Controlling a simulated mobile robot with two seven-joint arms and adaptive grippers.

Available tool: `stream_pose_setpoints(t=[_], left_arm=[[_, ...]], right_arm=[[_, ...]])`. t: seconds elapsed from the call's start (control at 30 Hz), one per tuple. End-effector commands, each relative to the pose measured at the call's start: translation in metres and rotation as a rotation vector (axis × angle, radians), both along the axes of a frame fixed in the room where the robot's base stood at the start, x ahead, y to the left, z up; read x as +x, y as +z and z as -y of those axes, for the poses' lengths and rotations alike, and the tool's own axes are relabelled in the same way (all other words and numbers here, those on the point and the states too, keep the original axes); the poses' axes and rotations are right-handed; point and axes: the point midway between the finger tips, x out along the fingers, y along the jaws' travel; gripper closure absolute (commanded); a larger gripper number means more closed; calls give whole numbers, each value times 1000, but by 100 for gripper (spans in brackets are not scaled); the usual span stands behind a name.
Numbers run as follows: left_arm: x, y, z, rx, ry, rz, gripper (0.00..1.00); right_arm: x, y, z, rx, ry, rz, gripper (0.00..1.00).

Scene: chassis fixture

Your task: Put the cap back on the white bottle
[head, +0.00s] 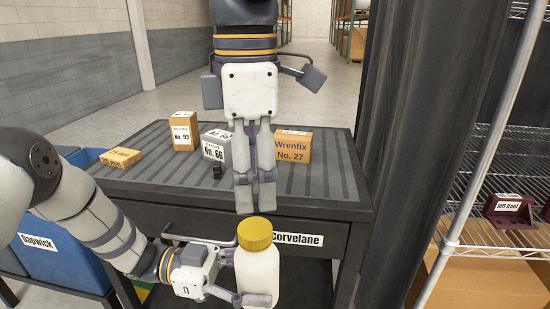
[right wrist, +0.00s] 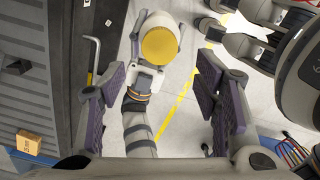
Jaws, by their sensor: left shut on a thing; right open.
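The white bottle (head: 257,277) is upright in front of the workbench, held by my left gripper (head: 240,279), which is shut on its side. The yellow cap (head: 255,234) sits on top of the bottle; whether it is screwed tight cannot be told. In the right wrist view the cap (right wrist: 160,45) shows from above, with white bottle (right wrist: 153,20) around it. My right gripper (head: 255,205) points down just above the cap in the head view. It is open and empty, its two fingers wide apart in the right wrist view (right wrist: 165,92).
The dark workbench (head: 320,180) carries an orange Wrenfix box (head: 291,146), a grey No. 66 box (head: 215,150), a No. 93 box (head: 184,132) and a flat orange box (head: 121,157). A blue bin (head: 55,262) stands left; a wire shelf (head: 500,155) stands right behind a dark curtain (head: 425,110).

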Motion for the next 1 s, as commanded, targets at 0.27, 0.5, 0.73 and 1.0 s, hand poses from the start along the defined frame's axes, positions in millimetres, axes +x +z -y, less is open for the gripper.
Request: stream_pose_setpoints(t=[0.27, 0.5, 0.73, 1.0], left_arm=[[0, 1, 0, -1, 0, 1, 100], [0, 1, 0, -1, 0, 1, 100], [0, 1, 0, -1, 0, 1, 100], [0, 1, 0, -1, 0, 1, 100]], right_arm=[[1, 3, 0, 1, 66, 3, 44], [0, -13, 1, -1, 64, -1, 44], [0, -53, 1, -1, 63, -1, 44], [1, -77, 1, 0, 62, 1, 44]])
